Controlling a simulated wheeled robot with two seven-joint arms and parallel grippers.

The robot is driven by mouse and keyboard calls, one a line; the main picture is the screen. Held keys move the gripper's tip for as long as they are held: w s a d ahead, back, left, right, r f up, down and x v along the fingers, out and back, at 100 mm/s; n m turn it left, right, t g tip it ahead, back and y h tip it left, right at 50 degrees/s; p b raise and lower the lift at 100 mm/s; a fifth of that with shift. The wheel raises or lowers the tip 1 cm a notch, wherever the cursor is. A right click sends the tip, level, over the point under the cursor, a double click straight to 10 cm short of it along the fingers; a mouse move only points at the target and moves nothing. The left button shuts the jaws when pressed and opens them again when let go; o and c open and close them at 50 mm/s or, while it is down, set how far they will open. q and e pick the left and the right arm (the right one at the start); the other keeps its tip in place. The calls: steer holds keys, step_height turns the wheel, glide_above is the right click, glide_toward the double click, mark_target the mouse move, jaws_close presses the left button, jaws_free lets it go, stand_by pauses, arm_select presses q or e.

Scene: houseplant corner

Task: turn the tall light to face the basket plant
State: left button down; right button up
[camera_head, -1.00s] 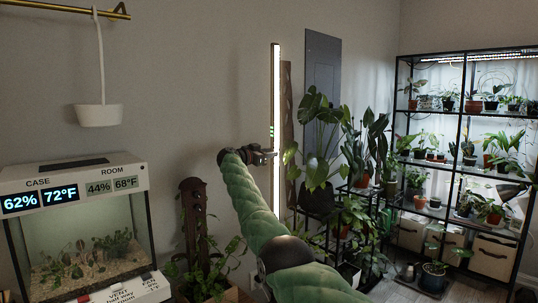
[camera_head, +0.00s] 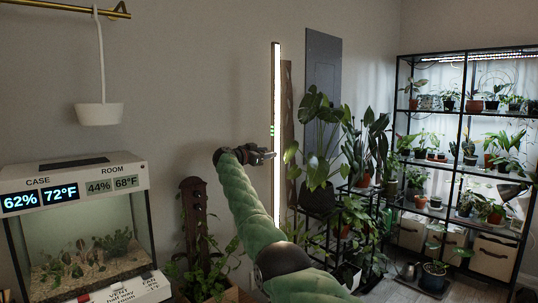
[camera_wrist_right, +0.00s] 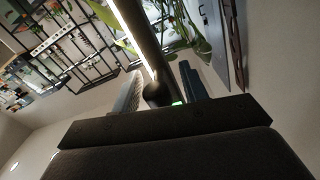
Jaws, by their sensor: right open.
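The tall light (camera_head: 276,95) is a slim upright bar with a lit white strip facing roughly toward me, standing in front of the wall in the head view. My right gripper (camera_head: 268,154) is at the bar about mid-height. In the right wrist view the light (camera_wrist_right: 136,35) runs between the two spread fingers of the gripper (camera_wrist_right: 158,84); I cannot tell whether they touch it. A small green glow shows near the bar there. I cannot tell which plant is the basket plant; a large-leaved plant (camera_head: 318,150) stands just right of the light. My left gripper is out of view.
A glass case (camera_head: 85,245) with display panels stands at the left. A potted climber (camera_head: 197,240) stands left of my arm. Black shelving (camera_head: 398,130) with several plants fills the right.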

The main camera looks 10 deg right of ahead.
steer(key=v, duration=0.6)
steer(key=shift+b, duration=0.3)
steer(key=shift+f, duration=0.1)
